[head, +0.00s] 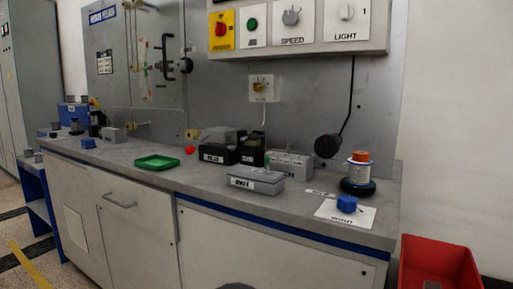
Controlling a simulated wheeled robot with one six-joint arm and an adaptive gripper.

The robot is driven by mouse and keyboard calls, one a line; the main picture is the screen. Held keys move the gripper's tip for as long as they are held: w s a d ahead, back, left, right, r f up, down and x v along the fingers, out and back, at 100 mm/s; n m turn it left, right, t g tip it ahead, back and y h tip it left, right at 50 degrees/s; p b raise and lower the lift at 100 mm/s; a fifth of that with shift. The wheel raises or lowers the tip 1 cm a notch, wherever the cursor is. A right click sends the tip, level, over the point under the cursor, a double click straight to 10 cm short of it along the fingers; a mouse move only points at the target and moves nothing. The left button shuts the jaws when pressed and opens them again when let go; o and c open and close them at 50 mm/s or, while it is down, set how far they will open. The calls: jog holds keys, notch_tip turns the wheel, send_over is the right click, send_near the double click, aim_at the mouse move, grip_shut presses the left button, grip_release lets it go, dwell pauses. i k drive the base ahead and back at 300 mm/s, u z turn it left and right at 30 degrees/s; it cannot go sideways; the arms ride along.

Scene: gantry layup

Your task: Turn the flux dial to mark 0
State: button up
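No dial with a readable "flux" label shows in the head view. My gripper is not in view.
A grey bench (165,181) holds a green tray (157,162), dark labelled bins (219,153), a grey lidded box (256,180), a spool (358,176) and a blue block (347,204) on a white card. A red bin (437,262) stands at the right. A dark round handset hangs by a cord.

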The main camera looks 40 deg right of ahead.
aim_at(258, 87)
jog(key=k, duration=1.05)
jog(key=z, duration=0.35)
jog(key=i, duration=0.75)
jog(key=z, duration=0.4)
